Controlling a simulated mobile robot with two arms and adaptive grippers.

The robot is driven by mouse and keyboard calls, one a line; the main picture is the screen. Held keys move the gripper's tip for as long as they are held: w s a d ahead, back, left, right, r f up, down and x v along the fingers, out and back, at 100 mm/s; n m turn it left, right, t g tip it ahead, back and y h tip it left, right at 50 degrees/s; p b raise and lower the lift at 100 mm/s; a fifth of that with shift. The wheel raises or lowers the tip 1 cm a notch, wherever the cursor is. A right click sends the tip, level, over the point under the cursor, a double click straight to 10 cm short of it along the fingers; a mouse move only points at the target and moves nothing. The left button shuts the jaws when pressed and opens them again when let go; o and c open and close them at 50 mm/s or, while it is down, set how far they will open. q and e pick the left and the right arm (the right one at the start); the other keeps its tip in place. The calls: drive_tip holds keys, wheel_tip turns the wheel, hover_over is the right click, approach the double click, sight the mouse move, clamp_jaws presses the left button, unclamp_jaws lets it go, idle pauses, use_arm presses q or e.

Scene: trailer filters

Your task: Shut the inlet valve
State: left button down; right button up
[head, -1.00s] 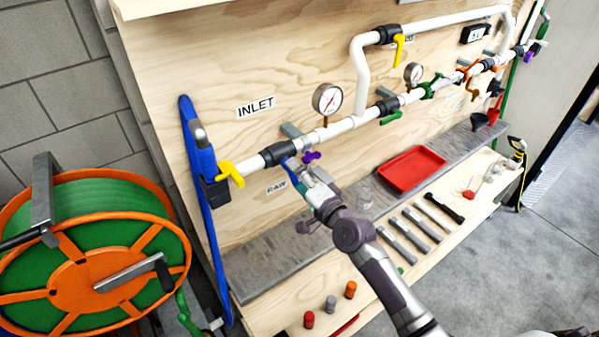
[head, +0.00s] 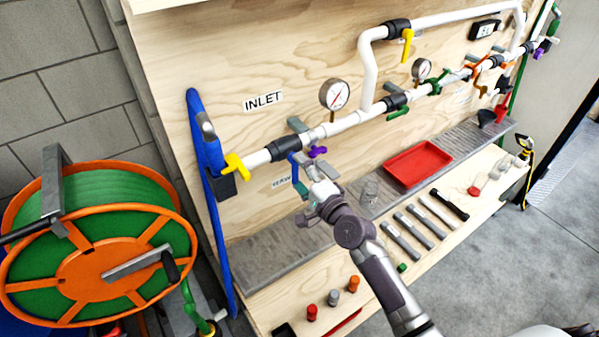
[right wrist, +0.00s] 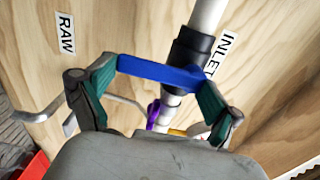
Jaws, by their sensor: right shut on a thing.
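In the right wrist view the blue lever (right wrist: 160,71) lies crosswise to the pipe, beside the black valve body (right wrist: 190,50). My right gripper (head: 305,182) is shut on the lever. In the right wrist view its green-padded fingers (right wrist: 157,80) stand at either end of the lever. My left gripper is not in view.
A yellow lever (head: 235,168) is left on the pipe; a purple knob (head: 317,152) sits close right of my gripper. A gauge (head: 335,94) stands above. A red tray (head: 418,163) and several tools lie on the bench. A hose reel (head: 98,262) stands at left.

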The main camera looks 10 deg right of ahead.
drive_tip(key=o, duration=1.4)
drive_tip(key=shift+c, duration=0.2)
drive_tip(key=shift+s, duration=0.2)
drive_tip(key=v, duration=1.1)
drive_tip(key=shift+s+d, duration=0.15)
drive_tip(key=shift+s, duration=0.15)
drive_tip(key=s+d+f+n+g+h+b, duration=0.1)
drive_tip(key=s+f+n+g, duration=0.2)
drive_tip(key=f, duration=0.9)
drive_tip(key=s+d+f+n+g+h+b, duration=0.15)
drive_tip(key=s+f, duration=0.25)
drive_tip(key=f, duration=0.8)
drive_tip(key=s+d+f+n+g+h, duration=0.2)
drive_tip(key=s+f+n+g, duration=0.15)
drive_tip(key=f, duration=0.95)
drive_tip(key=s+f+n+g, duration=0.2)
drive_tip(key=s+f, duration=0.4)
drive_tip(key=s, duration=0.4)
drive_tip(key=s+f+n+g+h+b, duration=0.1)
drive_tip(key=s+f+n+g, duration=0.2)
drive_tip(key=s+f, duration=0.4)
drive_tip(key=s+d+f+n+g, duration=0.1)
drive_tip(key=s+f+n+g, duration=0.2)
drive_tip(key=s+f, duration=0.4)
drive_tip(key=s, duration=0.8)
drive_tip(key=shift+n+h+b, duration=0.3)
drive_tip(key=shift+n+h, duration=0.05)
drive_tip(key=shift+n, duration=0.05)
